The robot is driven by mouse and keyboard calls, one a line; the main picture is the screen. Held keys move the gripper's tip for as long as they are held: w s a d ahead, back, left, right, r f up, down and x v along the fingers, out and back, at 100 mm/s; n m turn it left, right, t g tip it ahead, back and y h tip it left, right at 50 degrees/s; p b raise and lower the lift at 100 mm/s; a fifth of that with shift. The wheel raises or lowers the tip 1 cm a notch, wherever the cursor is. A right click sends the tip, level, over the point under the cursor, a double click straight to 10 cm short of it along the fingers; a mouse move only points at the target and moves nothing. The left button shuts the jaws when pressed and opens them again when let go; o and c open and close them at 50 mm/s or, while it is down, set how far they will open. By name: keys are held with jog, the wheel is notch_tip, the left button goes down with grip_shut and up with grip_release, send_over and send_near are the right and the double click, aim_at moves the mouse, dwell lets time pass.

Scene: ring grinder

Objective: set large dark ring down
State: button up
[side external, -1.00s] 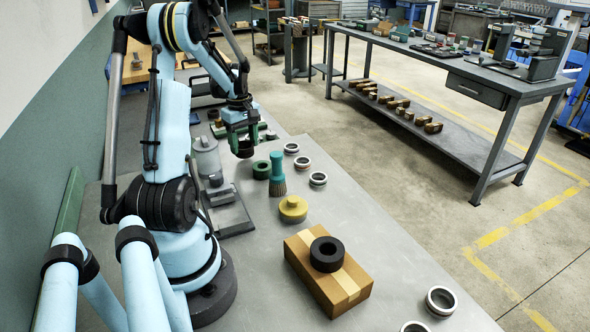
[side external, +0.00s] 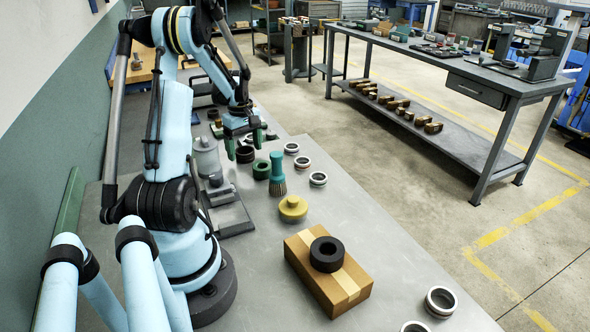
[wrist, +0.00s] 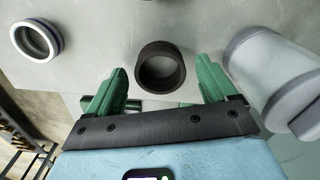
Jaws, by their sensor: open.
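In the wrist view the dark ring (wrist: 160,83) lies between and just beyond the green fingertips, with a gap on each side.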

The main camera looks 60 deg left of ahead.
notch_tip(320, 180, up, 12)
jog(key=w+d+r+m+t+y, duration=0.1)
jog(key=w+d+r+m, duration=0.1)
jog(key=w+d+m, duration=0.4)
jog(key=d+m+t, duration=0.3)
jog(key=d+m, duration=0.4)
jog(key=d, duration=0.9)
jog(key=w+d+f+m+t+h, duration=0.1)
jog(key=d+m+t, duration=0.2)
jog(key=d+m, duration=0.5)
jog(key=d, duration=0.8)
jog(key=shift+w+f, duration=0.2)
jog(key=shift+f, duration=0.05)
